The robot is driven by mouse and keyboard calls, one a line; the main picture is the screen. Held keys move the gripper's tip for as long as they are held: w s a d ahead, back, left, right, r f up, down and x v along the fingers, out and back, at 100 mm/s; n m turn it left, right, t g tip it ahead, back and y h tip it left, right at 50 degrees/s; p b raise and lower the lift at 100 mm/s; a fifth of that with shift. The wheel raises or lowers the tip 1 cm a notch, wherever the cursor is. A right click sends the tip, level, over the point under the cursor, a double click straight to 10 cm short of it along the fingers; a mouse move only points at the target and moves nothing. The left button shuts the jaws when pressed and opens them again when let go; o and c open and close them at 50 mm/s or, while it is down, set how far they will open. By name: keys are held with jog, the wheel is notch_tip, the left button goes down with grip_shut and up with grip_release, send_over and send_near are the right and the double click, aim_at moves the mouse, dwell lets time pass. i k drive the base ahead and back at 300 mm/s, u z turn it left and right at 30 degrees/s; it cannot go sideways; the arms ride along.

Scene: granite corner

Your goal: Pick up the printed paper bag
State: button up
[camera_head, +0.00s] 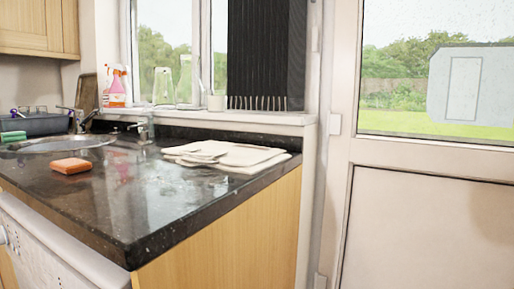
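I cannot make out a thing that is clearly a printed paper bag. A small orange-brown block-like item (71,165) lies on the dark granite counter (130,215) at the left, near the sink; no print can be read on it. A flat pile of pale folded cloths or paper (228,155) lies on the counter at the right, under the window; I cannot tell its material. My gripper is not in view.
A round sink (62,143) with taps is at the left, with a dish rack (38,122) behind. A spray bottle (116,88) and glassware stand on the windowsill. The counter's middle is mostly clear. A white door (430,225) closes the right side.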

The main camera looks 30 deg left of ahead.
aim_at(227, 153)
jog(key=z, duration=1.7)
jog(key=k, duration=2.25)
jog(key=u, duration=2)
